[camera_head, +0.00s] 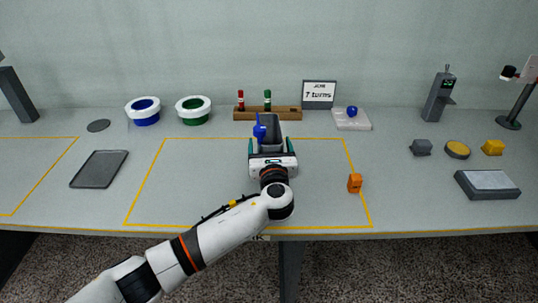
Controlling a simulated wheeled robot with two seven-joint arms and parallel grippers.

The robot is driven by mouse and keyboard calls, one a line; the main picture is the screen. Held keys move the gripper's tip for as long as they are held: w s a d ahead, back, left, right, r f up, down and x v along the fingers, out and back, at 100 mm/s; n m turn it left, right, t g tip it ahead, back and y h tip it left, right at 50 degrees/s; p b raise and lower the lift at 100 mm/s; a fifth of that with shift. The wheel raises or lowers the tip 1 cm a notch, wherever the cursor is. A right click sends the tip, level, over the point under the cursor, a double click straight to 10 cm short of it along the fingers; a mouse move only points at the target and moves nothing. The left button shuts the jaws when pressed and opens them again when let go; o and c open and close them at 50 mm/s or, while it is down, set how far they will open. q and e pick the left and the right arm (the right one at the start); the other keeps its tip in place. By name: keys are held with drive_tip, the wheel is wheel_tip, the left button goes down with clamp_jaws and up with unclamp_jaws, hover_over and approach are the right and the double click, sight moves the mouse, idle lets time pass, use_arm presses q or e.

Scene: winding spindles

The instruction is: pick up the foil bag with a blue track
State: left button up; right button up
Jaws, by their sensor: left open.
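My left gripper (271,146) is open at the middle of the table, its two fingers spread and pointing away from me. A dark grey thing (268,130) with a blue part (260,130) on its left side shows between and beyond the fingers. It may be the foil bag with the blue track, but its lower part is hidden by my gripper. I cannot tell whether the fingers touch it. My right gripper is not in view.
Behind stand a wooden rack (285,114) with red and green pieces, a "7 turns" sign (319,93), and blue (145,118) and green (194,118) spools. An orange piece (355,183) is right of my arm. A dark tray (99,169) lies left; the yellow-outlined area between is clear.

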use_arm(q)
drive_tip(key=shift+s, duration=0.1)
drive_tip(key=shift+c, duration=0.2)
drive_tip(key=c, duration=1.4)
wheel_tip(320, 180, up, 10)
drive_tip(key=shift+r+p, duration=0.1)
drive_tip(key=shift+p, duration=0.2)
wheel_tip(320, 180, down, 9)
drive_tip(key=b, duration=0.4)
drive_tip(key=shift+f, duration=0.6)
idle(0.9)
